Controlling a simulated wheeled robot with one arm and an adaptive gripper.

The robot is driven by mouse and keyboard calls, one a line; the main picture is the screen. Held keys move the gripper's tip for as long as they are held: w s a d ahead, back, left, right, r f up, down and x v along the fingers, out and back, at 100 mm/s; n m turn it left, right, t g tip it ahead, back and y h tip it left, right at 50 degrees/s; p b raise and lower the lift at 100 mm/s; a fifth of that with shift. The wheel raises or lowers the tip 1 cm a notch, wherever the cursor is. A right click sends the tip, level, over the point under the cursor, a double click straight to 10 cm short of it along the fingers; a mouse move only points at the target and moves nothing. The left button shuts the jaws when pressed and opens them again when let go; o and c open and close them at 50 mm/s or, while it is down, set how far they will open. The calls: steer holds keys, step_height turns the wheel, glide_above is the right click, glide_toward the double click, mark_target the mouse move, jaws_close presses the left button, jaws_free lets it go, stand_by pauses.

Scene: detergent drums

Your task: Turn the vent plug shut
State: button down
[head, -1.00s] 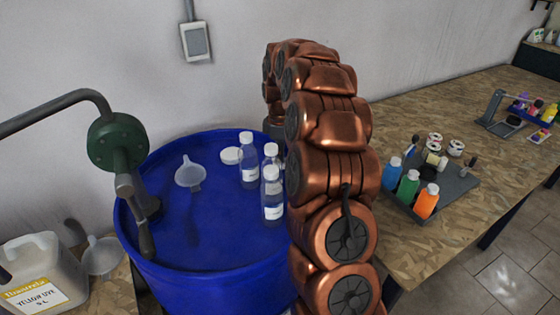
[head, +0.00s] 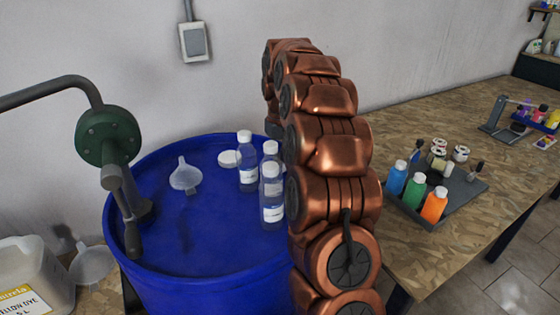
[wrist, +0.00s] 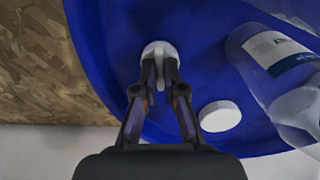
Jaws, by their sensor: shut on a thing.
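The vent plug (wrist: 158,46) is a small white knob with a raised grip on the blue drum's top, seen in the wrist view. My gripper (wrist: 160,66) is shut on it, one finger on each side. The fingers hide part of the plug. The blue drum (head: 160,235) stands in the middle of the head view, where my copper arm hides the gripper and the plug.
Several clear bottles (head: 246,165), a white round cap (head: 229,159) and a funnel (head: 184,175) stand on the drum lid. The cap (wrist: 220,116) and a bottle (wrist: 272,60) are close right of my gripper. A green hand pump (head: 105,138) rises at left.

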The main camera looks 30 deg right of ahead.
steer(key=shift+r+m+b, duration=0.1)
steer(key=shift+m+b, duration=0.6)
steer(key=shift+m, duration=1.2)
steer(key=shift+w, duration=0.1)
steer(key=c, duration=1.3)
jaws_free()
steer(key=shift+o, duration=0.2)
steer(key=shift+r, duration=3.7)
